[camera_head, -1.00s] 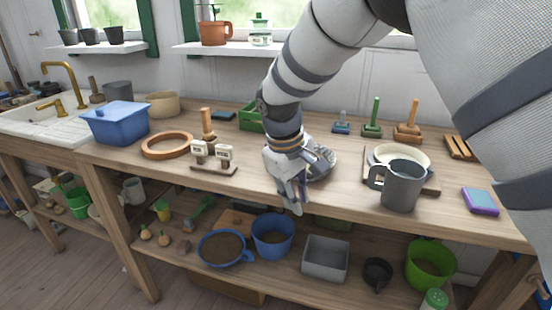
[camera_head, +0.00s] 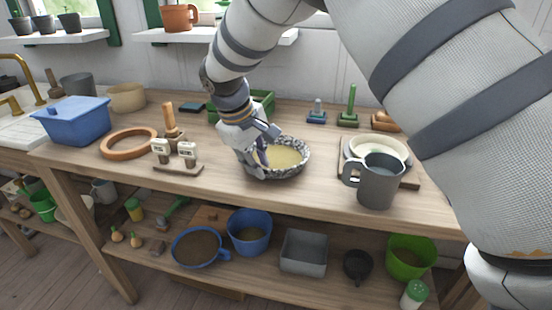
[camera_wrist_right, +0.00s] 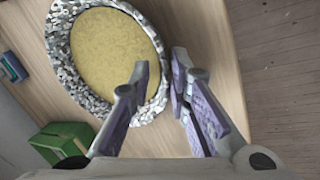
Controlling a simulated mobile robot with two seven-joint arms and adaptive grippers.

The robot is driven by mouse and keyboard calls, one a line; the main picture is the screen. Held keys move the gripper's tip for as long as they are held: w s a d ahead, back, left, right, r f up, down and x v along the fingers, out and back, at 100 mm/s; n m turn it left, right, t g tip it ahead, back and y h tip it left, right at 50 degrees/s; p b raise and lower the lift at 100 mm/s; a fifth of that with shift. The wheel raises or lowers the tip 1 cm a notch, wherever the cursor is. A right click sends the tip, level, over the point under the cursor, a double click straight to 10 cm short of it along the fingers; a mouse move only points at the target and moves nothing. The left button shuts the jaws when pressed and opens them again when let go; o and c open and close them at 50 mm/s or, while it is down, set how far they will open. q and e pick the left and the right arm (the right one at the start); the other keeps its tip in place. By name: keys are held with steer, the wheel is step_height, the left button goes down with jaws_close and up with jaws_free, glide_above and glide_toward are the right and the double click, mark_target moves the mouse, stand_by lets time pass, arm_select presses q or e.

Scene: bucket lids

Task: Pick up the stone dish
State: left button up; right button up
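The stone dish (camera_head: 290,157) is a speckled grey, round bowl with a yellowish inside, upright on the wooden workbench. It also fills the upper left of the right wrist view (camera_wrist_right: 70,62). My right gripper (camera_head: 266,152) is at the dish's left side in the head view and covers part of its rim. In the right wrist view its fingers (camera_wrist_right: 161,72) are apart, one over the dish's inside and one outside the rim, with the rim between them. I cannot tell whether they touch it. My left gripper is not in view.
A grey mug (camera_head: 380,184) and a cream bowl (camera_head: 378,147) stand right of the dish. A stand with two white-faced blocks (camera_head: 178,167) is to its left. A green crate (camera_head: 262,104) is behind. The bench's front edge (camera_head: 275,200) is close.

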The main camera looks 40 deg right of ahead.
steer(key=shift+w+d+f, duration=0.1)
steer(key=shift+d+f, duration=0.15)
steer(key=shift+f, duration=0.4)
jaws_close()
steer(key=shift+r, duration=0.1)
steer(key=shift+r, duration=0.1)
